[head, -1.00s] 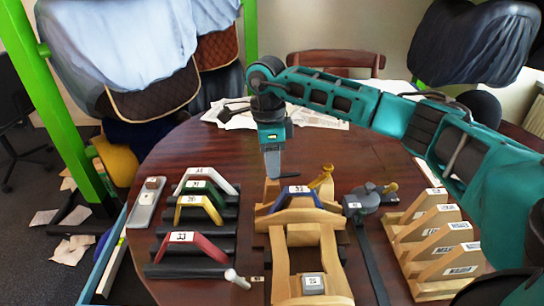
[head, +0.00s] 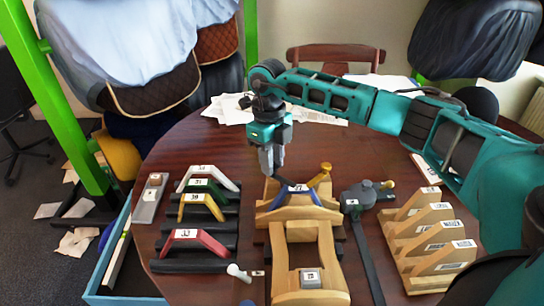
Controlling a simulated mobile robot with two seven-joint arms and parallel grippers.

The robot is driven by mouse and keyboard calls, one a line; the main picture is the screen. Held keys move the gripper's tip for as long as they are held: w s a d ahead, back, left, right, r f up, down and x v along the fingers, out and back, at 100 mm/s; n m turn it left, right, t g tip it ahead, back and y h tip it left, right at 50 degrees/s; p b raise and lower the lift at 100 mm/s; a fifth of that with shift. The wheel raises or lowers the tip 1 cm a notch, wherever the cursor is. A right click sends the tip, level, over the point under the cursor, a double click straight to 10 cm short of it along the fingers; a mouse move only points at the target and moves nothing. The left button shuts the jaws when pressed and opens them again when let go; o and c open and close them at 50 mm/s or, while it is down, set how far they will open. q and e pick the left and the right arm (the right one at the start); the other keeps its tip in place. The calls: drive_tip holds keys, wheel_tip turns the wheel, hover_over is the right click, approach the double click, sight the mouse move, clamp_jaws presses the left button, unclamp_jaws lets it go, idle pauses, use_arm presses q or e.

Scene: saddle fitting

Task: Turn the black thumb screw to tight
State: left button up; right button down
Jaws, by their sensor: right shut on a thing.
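My right gripper (head: 270,168) points down at the left rear of the wooden saddle tree (head: 300,222). It is shut on the black thumb screw, which is mostly hidden by the fingers; a small dark part (head: 283,180) shows beside the tips. A brass thumb screw (head: 325,170) stands at the right rear of the tree. A blue arched gullet piece (head: 297,190) with a label sits across the tree between the two screws. How tight the black screw sits cannot be seen. My left gripper is not in view.
Labelled white (head: 222,178), green, yellow and red (head: 195,237) arches stand on black supports at left. A grey gauge (head: 358,197) with a black strap lies right of the tree. Wooden templates (head: 432,240) stand further right. A white-tipped handle (head: 236,271) lies in front. Papers lie behind.

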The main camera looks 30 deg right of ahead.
drive_tip(key=shift+m, duration=0.5)
drive_tip(key=c, duration=0.9)
unclamp_jaws()
drive_tip(key=shift+r, duration=0.1)
wheel_tip(320, 180, up, 13)
drive_tip(key=w, duration=0.1)
drive_tip(key=shift+w, duration=0.2)
drive_tip(key=shift+d, duration=0.1)
